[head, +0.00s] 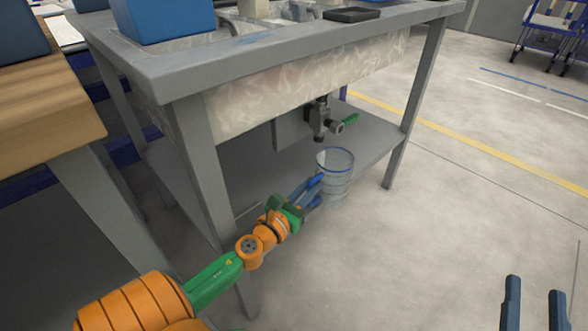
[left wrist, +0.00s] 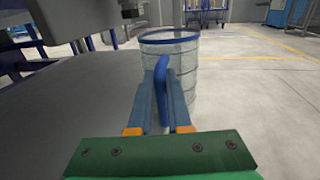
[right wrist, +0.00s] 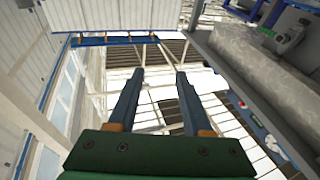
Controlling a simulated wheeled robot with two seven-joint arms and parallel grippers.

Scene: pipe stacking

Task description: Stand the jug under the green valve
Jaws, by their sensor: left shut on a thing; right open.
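The jug (head: 338,172) is clear with a blue rim and a blue handle. It is upright at the front edge of the table's lower shelf, right of and in front of the valve's outlet. My left gripper (head: 316,186) is shut on its handle; the jug (left wrist: 184,68) also shows in the left wrist view beyond the fingers. The green valve (head: 350,119) has a green handle on a dark pipe fitting under the sink. Whether the jug's base touches the shelf is unclear. My right gripper (head: 533,305) is open and empty at the lower right.
The grey table (head: 192,77) has legs and a lower shelf (head: 378,135) around the valve. A table leg (head: 205,175) stands close to my left arm. A wooden-topped bench (head: 50,110) is at the left.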

